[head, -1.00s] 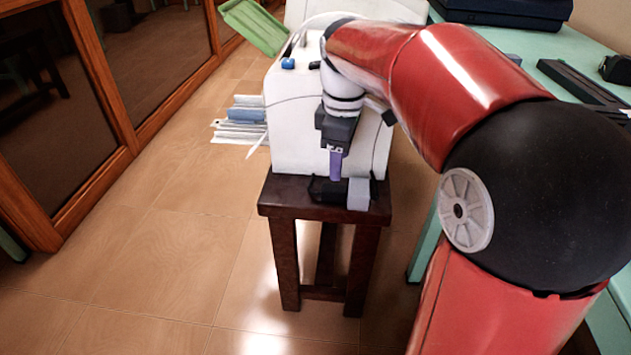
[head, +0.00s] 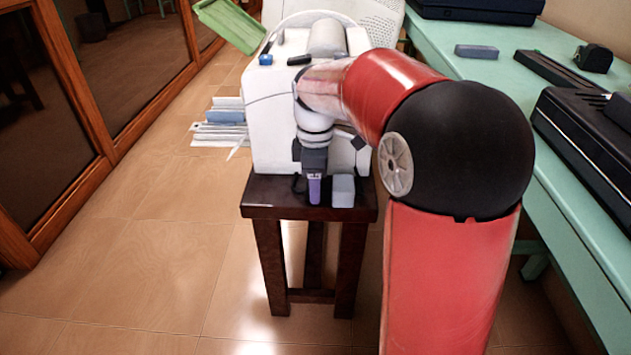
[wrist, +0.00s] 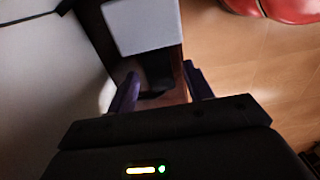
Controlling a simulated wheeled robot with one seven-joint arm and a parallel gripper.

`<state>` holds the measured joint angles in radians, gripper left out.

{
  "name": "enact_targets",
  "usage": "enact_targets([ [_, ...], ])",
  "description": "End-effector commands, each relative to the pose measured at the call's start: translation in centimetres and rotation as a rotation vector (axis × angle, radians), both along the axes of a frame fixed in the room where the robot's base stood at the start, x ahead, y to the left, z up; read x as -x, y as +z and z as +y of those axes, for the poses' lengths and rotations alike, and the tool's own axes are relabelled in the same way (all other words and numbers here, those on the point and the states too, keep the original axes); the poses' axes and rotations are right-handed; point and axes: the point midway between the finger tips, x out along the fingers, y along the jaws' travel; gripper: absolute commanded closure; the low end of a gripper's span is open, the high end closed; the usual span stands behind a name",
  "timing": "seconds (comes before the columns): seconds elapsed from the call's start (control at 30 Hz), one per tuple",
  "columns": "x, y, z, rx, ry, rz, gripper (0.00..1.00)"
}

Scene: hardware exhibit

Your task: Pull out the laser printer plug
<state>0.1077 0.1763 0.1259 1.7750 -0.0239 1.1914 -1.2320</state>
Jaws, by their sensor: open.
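The white laser printer (head: 273,130) stands on a dark wooden stool. A pale grey block (head: 342,190) sits at the stool's front edge, and it also fills the top of the wrist view (wrist: 142,24). A dark piece (wrist: 156,68), possibly the plug, lies against this block in the wrist view; I cannot tell whether it is joined to it. My gripper (head: 314,198) points down just left of the block, with purple fingers. In the wrist view my gripper (wrist: 161,87) is open, its fingers on either side of the dark piece, with no clear grip on it.
The dark stool (head: 285,212) has open tiled floor in front and to the left. A green table (head: 480,70) with black devices (head: 590,140) runs along the right. Wood-framed glass doors (head: 80,90) line the left. Papers (head: 220,125) lie beside the printer.

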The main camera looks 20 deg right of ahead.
Motion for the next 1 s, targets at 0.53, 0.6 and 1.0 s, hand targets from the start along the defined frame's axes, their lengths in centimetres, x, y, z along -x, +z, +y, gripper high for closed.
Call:
enact_targets([
  [0.53, 0.0, 0.0, 0.0, 0.000, 0.000, 0.000, 1.00],
  [0.6, 0.0, 0.1, 0.0, 0.000, 0.000, 0.000, 1.00],
  [1.0, -1.1, 0.2, 3.4, -0.002, 0.000, 0.000, 1.00],
])
